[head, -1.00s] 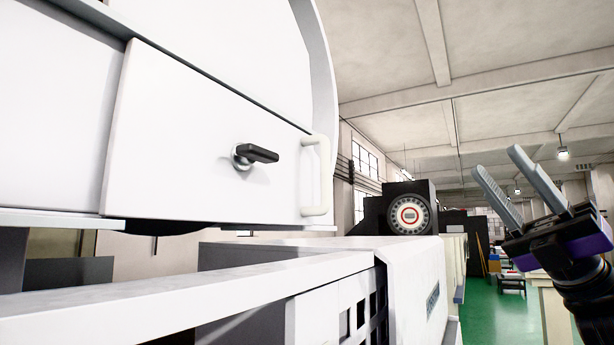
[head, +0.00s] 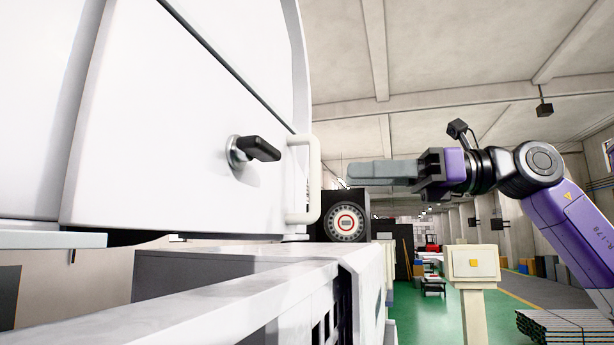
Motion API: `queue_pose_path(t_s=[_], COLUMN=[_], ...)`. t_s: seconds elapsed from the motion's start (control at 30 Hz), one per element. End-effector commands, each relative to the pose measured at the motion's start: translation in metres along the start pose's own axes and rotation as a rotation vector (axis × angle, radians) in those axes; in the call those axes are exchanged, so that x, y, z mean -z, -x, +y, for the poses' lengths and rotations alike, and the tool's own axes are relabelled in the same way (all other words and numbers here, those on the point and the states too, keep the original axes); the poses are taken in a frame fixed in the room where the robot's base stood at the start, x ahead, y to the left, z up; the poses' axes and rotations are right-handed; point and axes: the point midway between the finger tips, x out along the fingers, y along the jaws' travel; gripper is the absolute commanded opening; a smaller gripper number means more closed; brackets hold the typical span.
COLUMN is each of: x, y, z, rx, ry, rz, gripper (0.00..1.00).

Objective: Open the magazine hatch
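The magazine hatch (head: 160,130) is a large white panel on the machine at the left of the head view, and it looks closed. A black lever handle (head: 262,149) on a round metal base sits on it. A pale vertical grab handle (head: 312,180) is at the hatch's right edge. My gripper (head: 350,172) points left, its long grey fingers to the right of the grab handle and apart from it in the picture. The fingers are seen edge-on and overlap, so the gap between them is hidden. Nothing shows held.
A white machine frame (head: 240,290) runs below the hatch. A black unit with a round dial (head: 346,222) stands behind. A white pedestal with a yellow button (head: 474,264) is at the right, near stacked profiles (head: 570,325). Green floor lies open between.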

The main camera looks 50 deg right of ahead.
Motion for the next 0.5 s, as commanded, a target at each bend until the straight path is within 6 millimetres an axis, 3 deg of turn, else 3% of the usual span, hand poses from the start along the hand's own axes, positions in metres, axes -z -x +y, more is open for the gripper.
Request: queue_pose_path(t_s=[0.5], x=[-0.001], y=[-0.068], z=[0.002], rx=[-0.006], ry=[0.002], rz=[0.002], gripper=[0.38])
